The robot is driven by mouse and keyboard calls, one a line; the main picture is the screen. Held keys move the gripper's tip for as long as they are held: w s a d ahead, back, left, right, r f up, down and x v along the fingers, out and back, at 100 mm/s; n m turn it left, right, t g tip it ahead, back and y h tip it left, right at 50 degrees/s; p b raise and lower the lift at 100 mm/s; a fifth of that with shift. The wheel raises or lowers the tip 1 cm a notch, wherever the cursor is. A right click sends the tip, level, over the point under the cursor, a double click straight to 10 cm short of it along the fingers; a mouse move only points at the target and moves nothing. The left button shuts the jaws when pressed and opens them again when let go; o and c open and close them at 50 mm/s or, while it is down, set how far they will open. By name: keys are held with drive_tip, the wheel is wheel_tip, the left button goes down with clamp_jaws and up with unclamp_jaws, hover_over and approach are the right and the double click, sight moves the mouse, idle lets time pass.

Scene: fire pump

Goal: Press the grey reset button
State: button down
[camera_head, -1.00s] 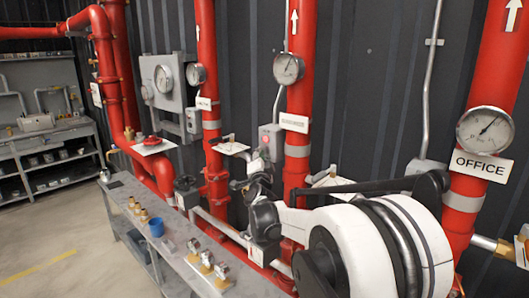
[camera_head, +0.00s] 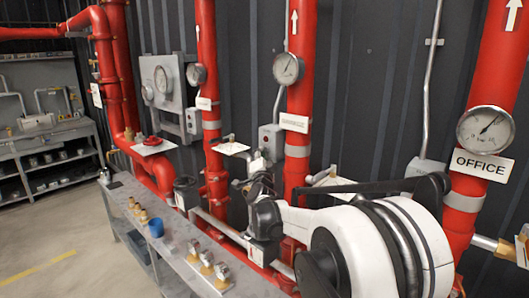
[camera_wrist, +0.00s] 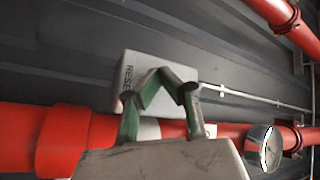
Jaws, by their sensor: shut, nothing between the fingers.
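The grey reset box (camera_wrist: 150,68), marked "RESET", fills the middle of the wrist view, tilted on its side. Its button face is mostly hidden behind my gripper (camera_wrist: 160,76), whose green-edged fingers are shut and empty in front of the box. I cannot tell whether the fingertips touch it. In the head view the box (camera_head: 271,139) is on the dark wall, left of a red pipe. My gripper (camera_head: 257,163) is just below and in front of it there, small. The grey button itself cannot be made out.
Red vertical pipes (camera_head: 299,110) with gauges (camera_head: 288,68) stand close beside the box. A thin conduit (camera_wrist: 250,97) leaves the box in the wrist view.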

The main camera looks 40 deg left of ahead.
idle(0.6)
drive_tip(key=shift+s+b, duration=0.35)
drive_tip(key=shift+s, duration=0.45)
drive_tip(key=shift+s, duration=0.1)
drive_tip(key=shift+s+a+b, duration=0.15)
drive_tip(key=shift+s+b, duration=0.2)
drive_tip(key=shift+s, duration=0.85)
drive_tip(key=shift+s+a+b, duration=0.15)
drive_tip(key=shift+s+b, duration=0.15)
drive_tip(key=shift+s, duration=0.9)
